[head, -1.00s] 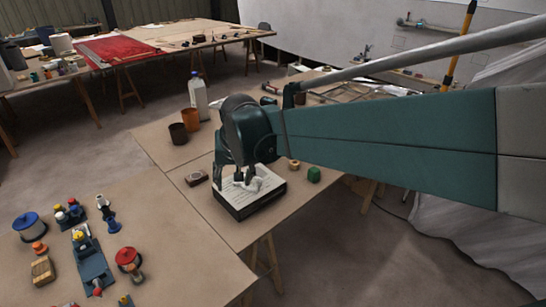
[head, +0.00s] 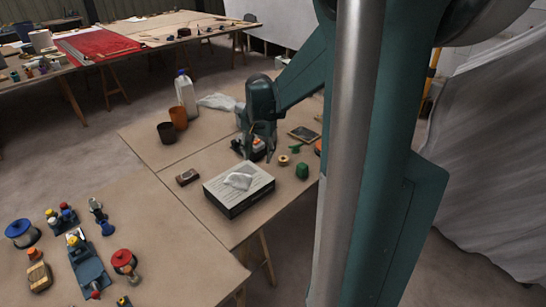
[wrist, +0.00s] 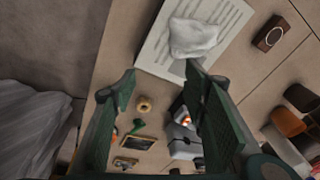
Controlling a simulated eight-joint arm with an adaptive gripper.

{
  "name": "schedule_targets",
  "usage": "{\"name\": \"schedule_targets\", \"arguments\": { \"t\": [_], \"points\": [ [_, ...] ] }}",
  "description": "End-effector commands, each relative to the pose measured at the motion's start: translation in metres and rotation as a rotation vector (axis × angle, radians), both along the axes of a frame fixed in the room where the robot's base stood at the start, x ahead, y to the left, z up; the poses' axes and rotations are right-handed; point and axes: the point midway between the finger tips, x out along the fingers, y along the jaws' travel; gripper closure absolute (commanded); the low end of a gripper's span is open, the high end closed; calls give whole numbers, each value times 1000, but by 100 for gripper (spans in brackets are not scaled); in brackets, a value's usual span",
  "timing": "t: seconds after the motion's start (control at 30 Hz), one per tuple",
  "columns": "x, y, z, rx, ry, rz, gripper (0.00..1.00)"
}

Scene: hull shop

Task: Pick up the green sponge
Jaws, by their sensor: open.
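A small dark green block (head: 302,171), which I take for the green sponge, lies on the table at the right of the white-topped box in the head view. In the wrist view I cannot make it out; my left finger may hide it. My gripper (head: 259,154) is open and points down beyond the box, to the left of the block and apart from it. In the wrist view its two fingers (wrist: 160,72) stand wide apart. I see nothing held between them.
A box (head: 238,197) with a crumpled white cloth (head: 240,180) on top stands close by. A tan ring (head: 283,160) and a small green tool (head: 296,148) lie near the block. Cups (head: 178,117), a white bottle (head: 186,96) and a brown block (head: 187,177) stand farther left.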

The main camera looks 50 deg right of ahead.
Motion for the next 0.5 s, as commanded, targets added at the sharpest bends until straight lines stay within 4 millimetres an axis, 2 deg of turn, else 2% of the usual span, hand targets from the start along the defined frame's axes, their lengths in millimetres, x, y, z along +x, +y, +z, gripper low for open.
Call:
{"name": "schedule_targets", "arguments": {
  "t": [0.03, 0.5],
  "points": [
    [2, -14, -2, 7, 6, -27, 56],
    [-5, -117, -48, 76, 69, -270, 56]
  ]
}}
